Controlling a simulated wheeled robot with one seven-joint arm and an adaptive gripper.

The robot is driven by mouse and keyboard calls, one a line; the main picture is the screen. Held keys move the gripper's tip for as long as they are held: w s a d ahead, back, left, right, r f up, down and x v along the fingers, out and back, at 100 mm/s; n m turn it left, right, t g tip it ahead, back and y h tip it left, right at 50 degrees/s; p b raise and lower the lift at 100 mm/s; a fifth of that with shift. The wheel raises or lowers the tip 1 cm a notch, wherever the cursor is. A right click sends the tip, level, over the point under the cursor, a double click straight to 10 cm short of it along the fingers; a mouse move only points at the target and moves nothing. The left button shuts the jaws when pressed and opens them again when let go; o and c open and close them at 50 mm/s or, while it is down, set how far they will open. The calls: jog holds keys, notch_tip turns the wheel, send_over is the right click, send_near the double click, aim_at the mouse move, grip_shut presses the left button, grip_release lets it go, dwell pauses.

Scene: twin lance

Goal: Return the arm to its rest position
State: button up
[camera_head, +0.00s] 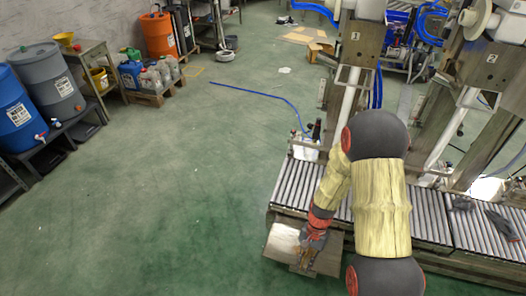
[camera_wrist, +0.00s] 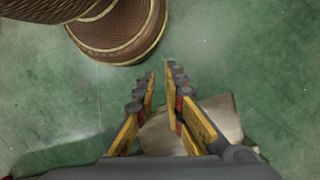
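My arm reaches down in front of the roller conveyor (camera_head: 432,222) in the head view. My gripper (camera_head: 305,262) hangs at the conveyor's left front end, over or in front of a beige, flat-sided piece (camera_head: 283,241). In the wrist view, the yellow and dark fingers of my gripper (camera_wrist: 161,70) stand apart with green floor showing between the tips. I see nothing held between them. A beige piece (camera_wrist: 222,115) shows behind the fingers; whether they touch it I cannot tell.
Two machine columns (camera_head: 350,85) stand over the conveyor. A blue hose (camera_head: 262,94) lies on the floor. Blue (camera_head: 14,112) and grey (camera_head: 48,82) drums, an orange drum (camera_head: 158,35) and a pallet of canisters (camera_head: 155,94) stand at left. The green floor at centre left is clear.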

jog(key=s+d+r+n+t, duration=0.1)
jog(key=s+r+n+t, duration=0.1)
jog(key=r, duration=1.3)
jog(key=s+d+r+n+t+h+p, duration=0.1)
jog(key=s+r+t, duration=0.3)
jog(key=r, duration=1.1)
jog(key=s+d+r+n+t, duration=0.1)
jog(key=s+r+n+t, duration=0.2)
jog(key=r, duration=1.2)
jog(key=s+n, duration=0.1)
jog(key=s, duration=0.2)
jog(key=shift+s+d+r+h, duration=0.2)
jog(key=shift+d+r+h, duration=0.05)
jog(key=shift+h, duration=0.15)
